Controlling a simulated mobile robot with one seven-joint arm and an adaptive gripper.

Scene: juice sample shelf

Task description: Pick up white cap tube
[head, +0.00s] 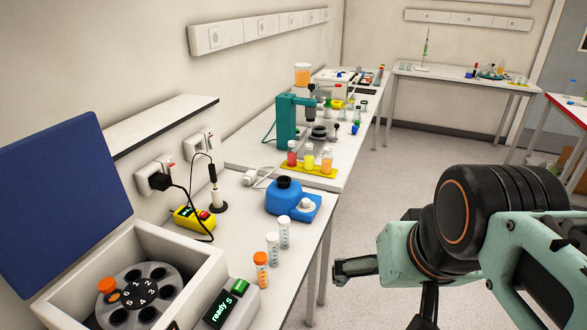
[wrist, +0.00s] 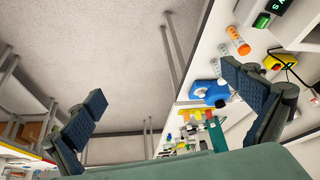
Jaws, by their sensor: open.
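Two clear tubes with white caps stand upright at the front edge of the near bench in the head view, one nearer (head: 269,246) and one just behind it (head: 284,232). A similar tube with an orange cap (head: 261,270) stands in front of them, apart from both. My gripper (head: 340,272) hangs over the floor to the right of the bench, away from the tubes. In the wrist view its two fingers (wrist: 163,80) are spread wide with nothing between them. The orange-capped tube (wrist: 236,38) shows beyond the right finger, which may hide part of the white-capped tubes.
A centrifuge (head: 205,285) with a raised blue lid (head: 60,190) fills the near left. A blue device (head: 290,198) stands behind the tubes. A yellow rack (head: 310,168) of coloured tubes and a teal microscope (head: 290,118) stand farther back. The floor right of the bench is clear.

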